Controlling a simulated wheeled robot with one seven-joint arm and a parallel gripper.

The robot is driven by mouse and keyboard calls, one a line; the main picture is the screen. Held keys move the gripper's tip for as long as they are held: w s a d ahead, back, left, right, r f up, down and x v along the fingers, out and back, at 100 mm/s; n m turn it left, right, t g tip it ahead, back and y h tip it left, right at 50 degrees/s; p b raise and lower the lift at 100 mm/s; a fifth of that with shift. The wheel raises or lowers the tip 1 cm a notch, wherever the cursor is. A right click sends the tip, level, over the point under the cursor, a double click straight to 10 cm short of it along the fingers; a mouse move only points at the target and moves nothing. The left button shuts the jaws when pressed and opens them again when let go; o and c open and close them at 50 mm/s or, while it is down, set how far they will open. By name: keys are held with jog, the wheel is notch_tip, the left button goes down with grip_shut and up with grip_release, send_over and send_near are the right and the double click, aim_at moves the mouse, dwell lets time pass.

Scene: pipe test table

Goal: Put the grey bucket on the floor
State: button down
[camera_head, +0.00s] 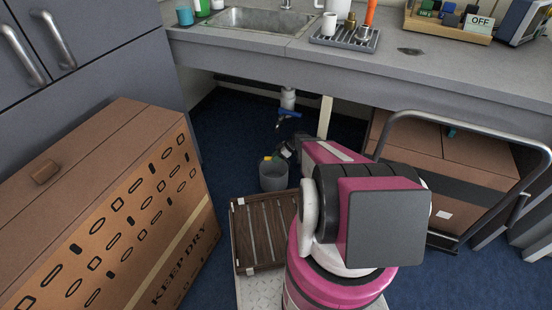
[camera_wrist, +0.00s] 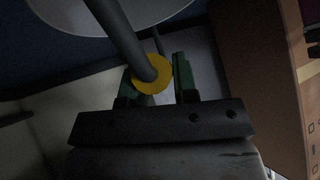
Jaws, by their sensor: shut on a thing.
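The grey bucket (camera_head: 273,177) is under the sink, just beyond the slatted brown pallet, and looks upright. A yellow part shows at its rim in the head view. My gripper (camera_head: 274,157) reaches in from the right at the bucket's top, partly hidden by my arm. In the wrist view, my gripper's green fingers (camera_wrist: 162,82) are shut around a yellow piece (camera_wrist: 152,74) on a dark rod, which looks like the bucket's handle. A pale round surface, probably the bucket (camera_wrist: 105,14), fills the top there. I cannot tell whether the bucket's base touches the floor.
A drain pipe (camera_head: 288,98) with a blue valve lever (camera_head: 289,113) hangs above the bucket. The slatted brown pallet (camera_head: 238,235) lies in front. A large carton (camera_head: 130,210) stands left; a cart with a box (camera_head: 460,165) stands right. Blue floor (camera_head: 222,120) is bare behind the bucket.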

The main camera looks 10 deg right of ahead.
jog(key=shift+f, duration=0.5)
jog(key=c, duration=0.8)
grip_release()
notch_tip(320, 180, up, 4)
jog(key=shift+s+r, duration=0.1)
jog(key=shift+r, duration=0.1)
jog(key=s+a+r, duration=0.5)
jog(key=a+r, duration=0.1)
jog(key=a, duration=0.4)
jog(key=shift+s+r, duration=0.3)
